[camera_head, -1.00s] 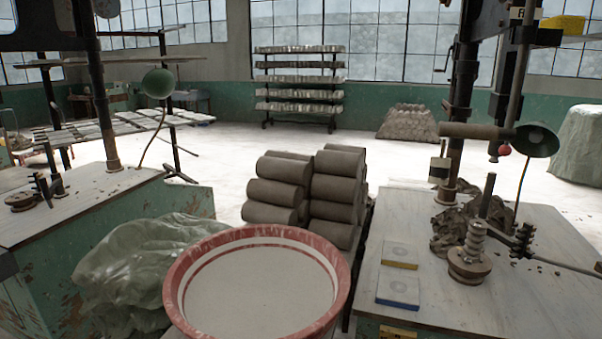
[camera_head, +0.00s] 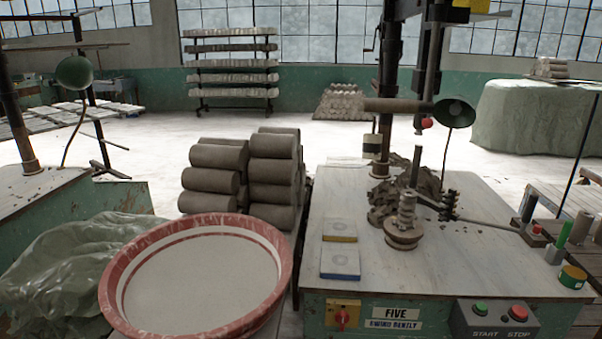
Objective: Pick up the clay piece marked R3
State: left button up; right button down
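No clay piece with a readable R3 mark shows in the head view. A dark heap of clay trimmings (camera_head: 392,203) lies on the right worktable (camera_head: 460,262), around the foot of the machine post. Smooth grey clay rolls (camera_head: 217,178) are stacked in two piles left of that table, and I see no marks on them. Neither of my grippers is in view.
A red-rimmed basin (camera_head: 283,262) of pale liquid stands front left, beside crumpled green plastic (camera_head: 70,265). Pale floor lies behind.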

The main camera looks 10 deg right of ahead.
aim_at(408, 206)
jog(key=i+l, duration=0.1)
jog(key=l, duration=0.6)
jog(key=i+l, duration=0.1)
jog(key=l, duration=0.6)
